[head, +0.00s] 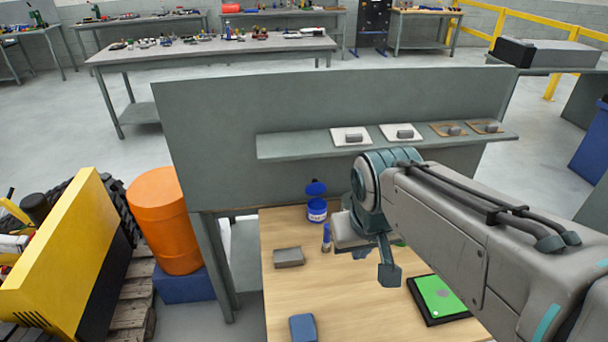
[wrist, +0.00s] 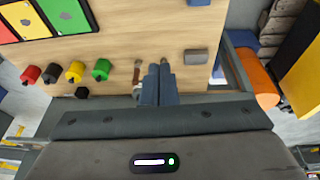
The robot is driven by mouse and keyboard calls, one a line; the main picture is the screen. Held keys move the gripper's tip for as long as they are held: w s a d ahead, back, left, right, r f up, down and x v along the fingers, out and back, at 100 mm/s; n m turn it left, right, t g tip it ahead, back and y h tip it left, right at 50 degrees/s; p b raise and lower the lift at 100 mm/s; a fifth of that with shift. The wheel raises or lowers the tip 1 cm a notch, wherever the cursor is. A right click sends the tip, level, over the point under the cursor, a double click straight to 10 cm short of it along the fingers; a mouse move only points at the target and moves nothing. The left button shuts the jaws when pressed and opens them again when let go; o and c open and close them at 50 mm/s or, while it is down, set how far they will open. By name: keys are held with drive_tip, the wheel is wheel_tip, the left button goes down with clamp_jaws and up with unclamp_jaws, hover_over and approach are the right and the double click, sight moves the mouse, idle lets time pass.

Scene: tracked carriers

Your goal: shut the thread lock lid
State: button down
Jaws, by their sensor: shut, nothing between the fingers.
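A small blue tub (head: 317,211) with a pale label stands upright near the back of the wooden bench top. Its blue lid (head: 316,188) stands raised above the rim, open. My gripper (head: 389,274) is to the right of the tub and nearer to me, above the bench and apart from the tub. In the wrist view my gripper's fingers (wrist: 159,70) are together with nothing between them. The tub and lid do not show in the wrist view.
A blue-capped tube (head: 326,238) stands just in front of the tub. A grey block (head: 289,257) and a blue block (head: 303,328) lie on the bench. Coloured knobs (wrist: 73,71) and coloured panels (wrist: 67,16) are in the wrist view. A shelf (head: 290,146) overhangs the back.

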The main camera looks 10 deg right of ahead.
drive_tip(key=w+d+f+g+h+b, duration=0.1)
drive_tip(key=w+d+f+h+b, duration=0.2)
drive_tip(key=w, duration=0.7)
drive_tip(key=w+f+h+b, duration=0.3)
drive_tip(key=w+f+b, duration=0.15)
drive_tip(key=w, duration=0.55)
drive_tip(key=w+d+f+g+h+b, duration=0.15)
drive_tip(key=w+f+h, duration=0.3)
drive_tip(key=w, duration=0.55)
drive_tip(key=n+t+h+b, duration=0.2)
drive_tip(key=t+h+b, duration=0.3)
drive_tip(key=t+h, duration=0.2)
approach(315, 186)
drive_tip(key=w+d+r, duration=0.1)
drive_tip(key=w+d, duration=0.5)
drive_tip(key=w, duration=0.1)
drive_tip(key=shift+w+d+r, duration=0.3)
drive_tip(key=shift+d, duration=0.1)
drive_tip(key=shift+s+a+f+b, duration=0.1)
drive_tip(key=shift+f+b, duration=0.05)
drive_tip(key=shift+b, duration=0.65)
